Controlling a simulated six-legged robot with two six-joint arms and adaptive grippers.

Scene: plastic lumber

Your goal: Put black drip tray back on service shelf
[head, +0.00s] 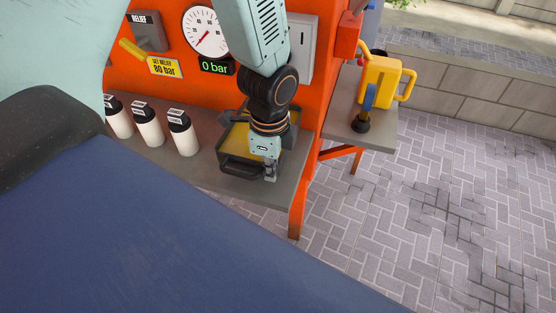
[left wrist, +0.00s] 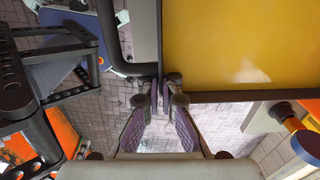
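The black drip tray (head: 238,164), with a yellow inside (head: 234,136), is at the right end of the grey service shelf (head: 205,181). Its handle loop faces the front. My left gripper (head: 270,175) reaches down from above to the tray's front right part. In the left wrist view my left gripper (left wrist: 161,92) has its fingertips together on the tray's dark wall, beside the black handle (left wrist: 112,45). The yellow inside (left wrist: 240,45) fills the upper right there. I cannot tell whether the tray rests on the shelf or is just above it. My right gripper is not in view.
Several white bottles with black caps (head: 149,124) stand on the shelf left of the tray. Behind is an orange panel (head: 182,75) with a gauge (head: 206,32). A yellow jug (head: 380,82) stands on a side shelf at right. Paved ground (head: 430,200) is open to the right.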

